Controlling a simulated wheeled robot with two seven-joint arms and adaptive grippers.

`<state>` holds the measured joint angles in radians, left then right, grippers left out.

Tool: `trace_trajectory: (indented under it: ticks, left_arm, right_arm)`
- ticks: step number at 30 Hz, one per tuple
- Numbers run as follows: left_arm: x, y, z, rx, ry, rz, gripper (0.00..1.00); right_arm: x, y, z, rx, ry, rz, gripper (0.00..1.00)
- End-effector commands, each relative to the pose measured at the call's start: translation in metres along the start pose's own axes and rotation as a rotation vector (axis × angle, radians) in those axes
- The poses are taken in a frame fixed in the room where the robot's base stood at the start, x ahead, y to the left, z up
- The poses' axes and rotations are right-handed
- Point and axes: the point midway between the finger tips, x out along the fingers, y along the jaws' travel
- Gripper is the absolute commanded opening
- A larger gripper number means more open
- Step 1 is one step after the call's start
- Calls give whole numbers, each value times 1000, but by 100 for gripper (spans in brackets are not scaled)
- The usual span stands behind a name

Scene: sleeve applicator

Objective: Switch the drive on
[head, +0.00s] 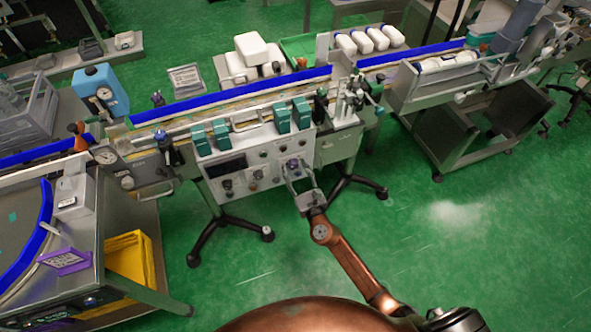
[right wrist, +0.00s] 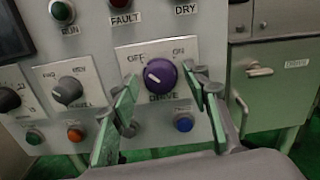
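The drive knob (right wrist: 161,77) is a round purple dial on a white plate marked OFF and ON in the right wrist view. Its white mark points to the upper left, toward OFF. In the head view the knob (head: 293,163) is small, on the front of the grey control panel (head: 232,185). My right gripper (head: 300,186) is in front of the panel; in the right wrist view its green-padded fingers (right wrist: 162,86) are apart, one on each side of the knob. Contact with the knob cannot be made out. My left gripper is not in view.
A grey travel knob (right wrist: 67,90) is left of the drive knob, and a blue button (right wrist: 183,124) is below it. Green RUN (right wrist: 62,12) and red FAULT (right wrist: 121,4) lamps are above. A conveyor (head: 240,98) runs behind the panel. Green floor (head: 430,240) is clear at right.

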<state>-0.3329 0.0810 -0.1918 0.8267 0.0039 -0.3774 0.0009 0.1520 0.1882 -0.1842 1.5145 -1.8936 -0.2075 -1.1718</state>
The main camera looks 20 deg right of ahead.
Motion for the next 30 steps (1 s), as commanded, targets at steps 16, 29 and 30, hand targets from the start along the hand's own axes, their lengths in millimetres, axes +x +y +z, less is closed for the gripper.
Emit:
trace_trajectory:
  ticks: [16,29,30]
  left_arm:
    - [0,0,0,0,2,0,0]
    - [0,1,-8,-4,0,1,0]
    - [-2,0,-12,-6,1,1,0]
  right_arm:
    - [0,0,0,1,0,0,4]
    - [0,0,-1,101,0,-1,4]
    - [0,0,-2,127,0,-1,4]
